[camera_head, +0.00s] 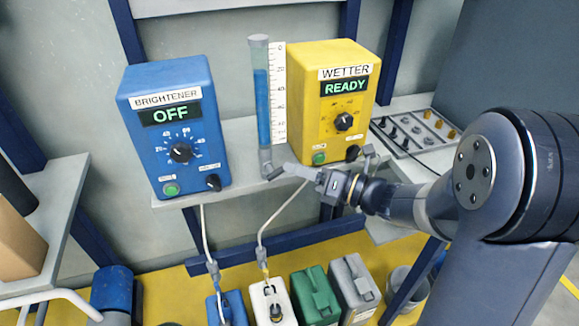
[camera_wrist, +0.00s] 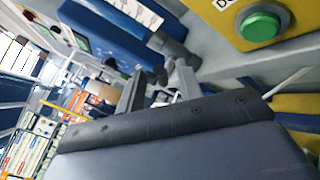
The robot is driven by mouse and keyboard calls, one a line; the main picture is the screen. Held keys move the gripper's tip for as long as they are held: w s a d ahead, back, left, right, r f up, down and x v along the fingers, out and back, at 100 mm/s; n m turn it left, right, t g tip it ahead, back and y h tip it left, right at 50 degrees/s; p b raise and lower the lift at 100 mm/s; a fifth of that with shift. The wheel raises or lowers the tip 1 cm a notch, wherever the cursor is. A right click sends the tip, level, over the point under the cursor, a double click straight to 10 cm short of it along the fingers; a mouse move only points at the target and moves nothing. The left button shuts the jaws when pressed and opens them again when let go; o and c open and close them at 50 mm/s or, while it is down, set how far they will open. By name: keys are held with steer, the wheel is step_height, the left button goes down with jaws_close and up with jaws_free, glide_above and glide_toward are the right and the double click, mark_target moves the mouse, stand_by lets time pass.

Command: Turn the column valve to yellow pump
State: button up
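The clear column (camera_head: 262,95) with blue liquid stands between the blue pump (camera_head: 170,130) marked BRIGHTENER, OFF, and the yellow pump (camera_head: 340,95) marked WETTER, READY. The grey column valve (camera_head: 267,160) is at its foot, with a dark handle (camera_head: 274,173) low at the shelf's front edge. My gripper (camera_head: 288,170) reaches in from the right, its fingertips close to the handle. In the wrist view my gripper (camera_wrist: 160,68) has its fingers apart, with dark valve parts (camera_wrist: 174,45) at and beyond the tips. I cannot tell whether they touch. The valve's exact pointing is unclear.
A grey shelf (camera_head: 240,180) carries both pumps. The yellow pump's green button (camera_wrist: 262,26) is close to my fingers. Hoses (camera_head: 283,213) hang to blue and white canisters (camera_head: 272,300) below. A connector panel (camera_head: 415,130) is at the right.

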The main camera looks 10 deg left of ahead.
mark_target(280, 172)
steer(key=shift+x, duration=1.45)
jaws_close()
